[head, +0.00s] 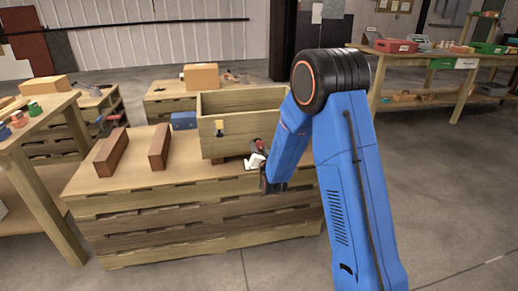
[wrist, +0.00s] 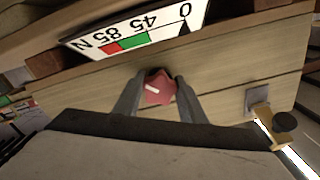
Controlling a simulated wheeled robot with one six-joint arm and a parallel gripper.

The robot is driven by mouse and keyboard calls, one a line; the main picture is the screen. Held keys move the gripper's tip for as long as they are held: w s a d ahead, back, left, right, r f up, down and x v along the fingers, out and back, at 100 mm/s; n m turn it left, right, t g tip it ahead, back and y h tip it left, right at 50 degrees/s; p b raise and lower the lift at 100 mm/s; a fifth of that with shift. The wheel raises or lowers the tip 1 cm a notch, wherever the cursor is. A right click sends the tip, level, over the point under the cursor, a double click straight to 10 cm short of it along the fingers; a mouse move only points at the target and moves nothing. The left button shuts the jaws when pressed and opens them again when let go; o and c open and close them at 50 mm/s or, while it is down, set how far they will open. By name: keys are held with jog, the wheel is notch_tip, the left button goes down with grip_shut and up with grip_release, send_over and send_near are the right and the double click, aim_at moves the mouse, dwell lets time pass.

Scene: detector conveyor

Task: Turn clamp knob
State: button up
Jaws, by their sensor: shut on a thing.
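The clamp knob (wrist: 159,93) is red with a short white mark and sits against a light wooden face in the wrist view. My gripper (wrist: 158,82) has its two grey fingers on either side of the knob, shut on it. Above it in the wrist view is a white dial plate (wrist: 140,30), seen upside down, with 0, 45, 85 and N, a green and a red band, and a black triangle near the 0.
The box stands on a pallet-like wooden table (head: 130,178) with two brown blocks (head: 111,153) (head: 160,147) and a blue item (head: 184,120). A black round knob (wrist: 284,122) is at the right of the wrist view. Open floor lies at the right.

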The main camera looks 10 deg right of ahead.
jog(key=m, duration=0.4)
jog(key=shift+a+m, duration=0.1)
jog(key=shift+m, duration=0.2)
jog(key=shift+r+m, duration=0.1)
jog(key=shift+m, duration=1.8)
jog(key=o, duration=1.1)
jog(key=shift+c, duration=0.2)
